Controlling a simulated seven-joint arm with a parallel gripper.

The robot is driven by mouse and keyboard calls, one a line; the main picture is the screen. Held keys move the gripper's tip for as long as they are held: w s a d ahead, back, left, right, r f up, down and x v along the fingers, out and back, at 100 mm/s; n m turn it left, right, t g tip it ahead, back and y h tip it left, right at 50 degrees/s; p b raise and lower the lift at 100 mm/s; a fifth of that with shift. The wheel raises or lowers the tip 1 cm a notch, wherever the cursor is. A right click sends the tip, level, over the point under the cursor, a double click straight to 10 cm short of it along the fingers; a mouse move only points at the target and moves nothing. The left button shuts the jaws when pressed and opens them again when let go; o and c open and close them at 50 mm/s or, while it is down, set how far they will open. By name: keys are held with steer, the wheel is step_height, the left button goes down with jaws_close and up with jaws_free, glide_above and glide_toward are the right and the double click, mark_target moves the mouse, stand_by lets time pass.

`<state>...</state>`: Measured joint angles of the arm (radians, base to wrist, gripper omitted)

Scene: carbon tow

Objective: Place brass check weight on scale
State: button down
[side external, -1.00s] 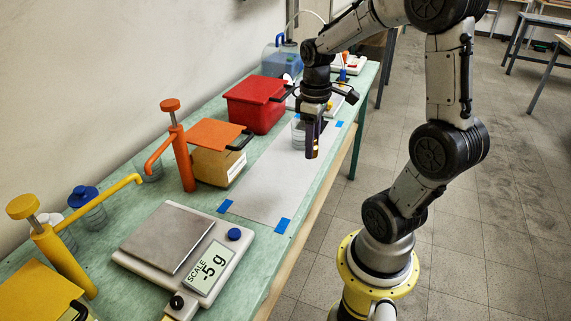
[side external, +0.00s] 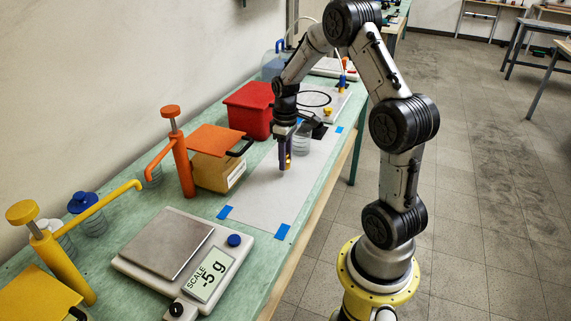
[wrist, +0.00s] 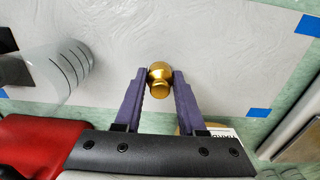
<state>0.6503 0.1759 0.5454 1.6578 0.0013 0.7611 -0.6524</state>
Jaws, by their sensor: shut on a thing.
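The brass check weight (wrist: 159,78) is a small gold knobbed piece between the fingertips of my gripper (wrist: 158,82) in the wrist view. In the side view my gripper (side external: 285,165) points down over the white sheet, and a bit of the brass weight (side external: 289,160) shows at its fingers. I cannot tell whether the weight touches the sheet. The scale (side external: 233,258) stands at the near end of the bench, with a bare metal pan (side external: 167,243) and a display reading -5 g. My gripper is apart from the scale, further back along the bench.
A red bin (side external: 248,110), an orange-lidded box (side external: 217,165) and orange and yellow pump dispensers line the wall side. The sheet between gripper and scale is clear.

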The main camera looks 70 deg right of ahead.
steer(key=shift+f, duration=1.05)
steer(key=shift+f, duration=0.15)
steer(key=c, duration=0.5)
jaws_free()
steer(key=shift+f, duration=0.1)
